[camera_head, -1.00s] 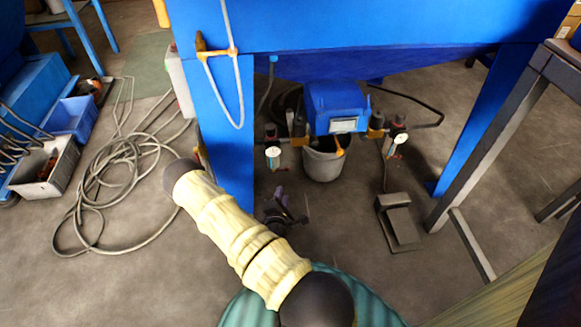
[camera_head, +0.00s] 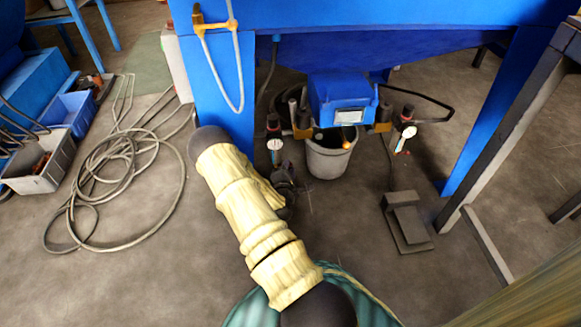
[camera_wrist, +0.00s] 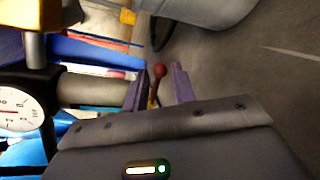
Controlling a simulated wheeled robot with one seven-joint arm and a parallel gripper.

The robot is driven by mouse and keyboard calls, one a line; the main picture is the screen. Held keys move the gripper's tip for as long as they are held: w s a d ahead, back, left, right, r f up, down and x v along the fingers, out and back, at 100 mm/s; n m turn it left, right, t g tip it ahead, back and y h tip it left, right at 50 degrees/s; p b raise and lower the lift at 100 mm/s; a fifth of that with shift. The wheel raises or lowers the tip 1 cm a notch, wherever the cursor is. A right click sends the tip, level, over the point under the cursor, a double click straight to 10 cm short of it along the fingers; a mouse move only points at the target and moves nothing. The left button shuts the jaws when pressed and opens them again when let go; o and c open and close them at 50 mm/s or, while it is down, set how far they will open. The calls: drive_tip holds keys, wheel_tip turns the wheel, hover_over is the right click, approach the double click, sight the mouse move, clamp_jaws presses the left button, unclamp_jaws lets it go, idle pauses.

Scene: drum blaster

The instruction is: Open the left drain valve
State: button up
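The left valve assembly (camera_head: 273,124) hangs under the blue machine, left of the blue box (camera_head: 340,98), with a small white gauge (camera_head: 275,145) below it. In the wrist view, a larger gauge face (camera_wrist: 15,108) is at the left edge, and a small red ball-ended lever (camera_wrist: 160,70) shows between my purple fingers. My gripper (camera_wrist: 160,88) is open around the lever's line of sight; I cannot tell whether a finger touches it. In the head view, my gripper (camera_head: 287,182) is just below the left gauge, partly hidden by my arm.
A grey bucket (camera_head: 327,160) stands under the blue box. A foot pedal (camera_head: 406,222) lies on the floor to the right. Blue legs (camera_head: 222,90) flank the machine. A coiled hose (camera_head: 115,180) and crates (camera_head: 42,165) are at the left. The floor between coil and pedal is mostly clear.

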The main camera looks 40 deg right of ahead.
drive_tip(key=b+x, duration=0.2)
drive_tip(key=x, duration=0.2)
drive_tip(key=shift+f, duration=0.2)
drive_tip(key=shift+w+d+r, duration=0.1)
drive_tip(key=shift+w+d, duration=0.25)
drive_tip(key=shift+d, duration=0.05)
clamp_jaws()
